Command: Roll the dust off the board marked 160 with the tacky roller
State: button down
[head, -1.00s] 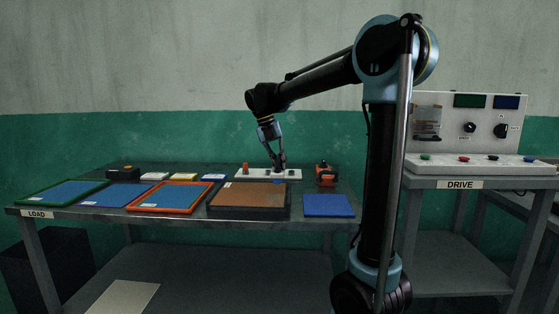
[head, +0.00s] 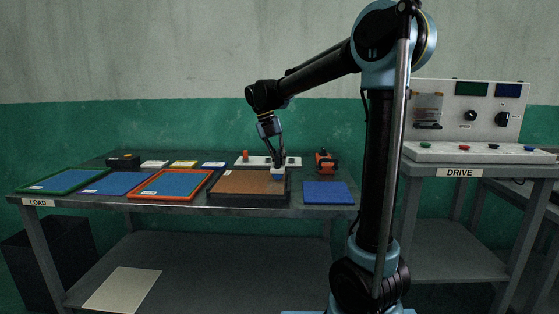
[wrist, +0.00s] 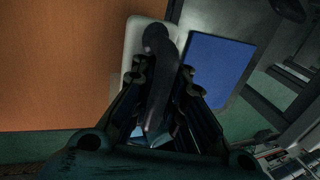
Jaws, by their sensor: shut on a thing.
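My gripper (head: 278,164) is shut on the dark handle (wrist: 160,75) of a tool with a pale head (head: 278,173), which looks like the tacky roller. The pale head (wrist: 138,62) also shows in the wrist view, beside the right edge of a brown board (wrist: 60,60). In the head view this brown board (head: 240,183) lies in a dark frame on the table; whether the roller touches it I cannot tell. To its left lie an orange-framed board (head: 131,192), a blue board (head: 112,188) and a green-framed board (head: 27,190). The number on each label is too small to read, and no dust is discernible.
A blue pad (head: 328,192) lies right of the brown board. Behind stand a white rack (head: 293,161) with a red knob, an orange device (head: 326,160), a black box (head: 122,160) and several small labelled blocks. The DRIVE console (head: 470,153) stands to the right.

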jog(key=shift+f, duration=0.5)
dwell(0.4)
jog(key=shift+d+r, duration=0.1)
jog(key=shift+d, duration=1.15)
jog(key=shift+a, duration=2.5)
jog(key=shift+d, duration=2.5)
jog(key=shift+a, duration=2.5)
jog(key=shift+d+f, duration=0.25)
jog(key=shift+d, duration=1)
jog(key=shift+r, duration=0.1)
